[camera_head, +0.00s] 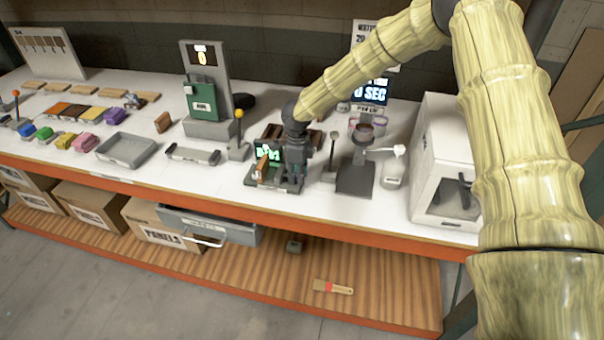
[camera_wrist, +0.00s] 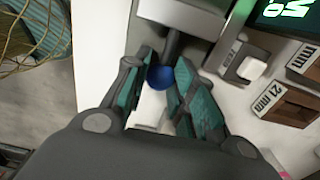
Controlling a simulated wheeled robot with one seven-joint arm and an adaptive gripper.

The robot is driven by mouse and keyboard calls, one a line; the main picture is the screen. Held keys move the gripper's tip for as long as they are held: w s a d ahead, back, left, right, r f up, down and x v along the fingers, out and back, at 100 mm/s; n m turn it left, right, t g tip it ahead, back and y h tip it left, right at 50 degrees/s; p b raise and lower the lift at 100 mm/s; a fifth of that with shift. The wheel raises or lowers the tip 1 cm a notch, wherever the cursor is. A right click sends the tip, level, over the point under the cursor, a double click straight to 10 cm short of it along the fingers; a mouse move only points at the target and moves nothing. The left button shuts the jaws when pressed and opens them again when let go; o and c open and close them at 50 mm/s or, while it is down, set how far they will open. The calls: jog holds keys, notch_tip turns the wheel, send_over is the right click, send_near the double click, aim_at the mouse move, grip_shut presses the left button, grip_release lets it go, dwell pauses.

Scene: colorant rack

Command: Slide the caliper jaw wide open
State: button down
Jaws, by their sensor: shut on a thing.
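The caliper (camera_head: 266,152) is a dark bench device with a lit green readout, in the middle of the table in the head view. In the wrist view part of its screen (camera_wrist: 288,12) shows at the top right. A grey stem with a blue round knob (camera_wrist: 160,77) comes down from a grey block (camera_wrist: 180,14). My gripper (camera_wrist: 161,66) has its teal-padded fingers on both sides of the knob and is shut on it. In the head view my gripper (camera_head: 297,170) points down at the caliper's right side and hides part of it. The jaw gap cannot be made out.
Wooden blocks marked in millimetres (camera_wrist: 292,101) lie to the right in the wrist view. A lever (camera_head: 332,150) and a dark stand (camera_head: 357,178) are close on the right of my gripper, with a white cabinet (camera_head: 444,165) beyond. A yellow-knobbed lever (camera_head: 239,135) is left.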

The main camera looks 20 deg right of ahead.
jog(key=shift+d, duration=0.15)
jog(key=c, duration=1.1)
grip_release()
jog(key=shift+s+d, duration=0.15)
jog(key=shift+r, duration=0.1)
notch_tip(320, 180, up, 12)
jog(key=shift+f, duration=0.1)
